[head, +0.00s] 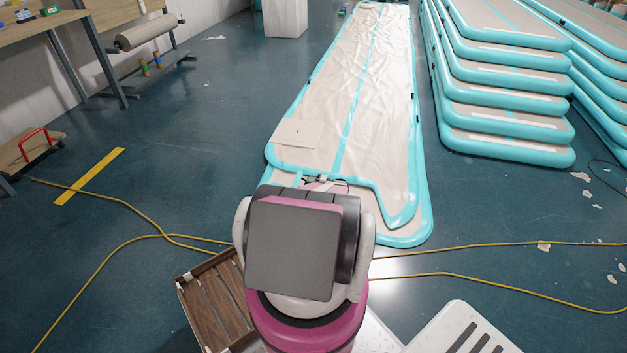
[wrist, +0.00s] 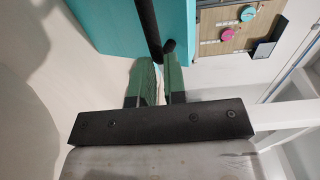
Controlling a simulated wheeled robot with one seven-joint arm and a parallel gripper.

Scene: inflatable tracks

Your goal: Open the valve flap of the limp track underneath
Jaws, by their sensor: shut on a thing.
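A limp beige track with teal edges (head: 335,110) lies wrinkled on the floor ahead. Another teal-edged track (head: 415,232) shows from under its near end. My arm hides much of that end in the head view. In the wrist view my gripper (wrist: 158,62), with green fingers, is closed at the end of a thin black strap-like piece (wrist: 146,22) in front of a teal wall (wrist: 110,25). I cannot tell whether this piece belongs to the valve flap. No valve opening is clearly visible.
Stacked teal-edged tracks (head: 505,95) stand at right. A yellow cable (head: 470,277) crosses the floor on both sides. A wooden slatted crate (head: 212,305) is at front left. A panel with round pink and teal parts (wrist: 238,28) shows in the wrist view.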

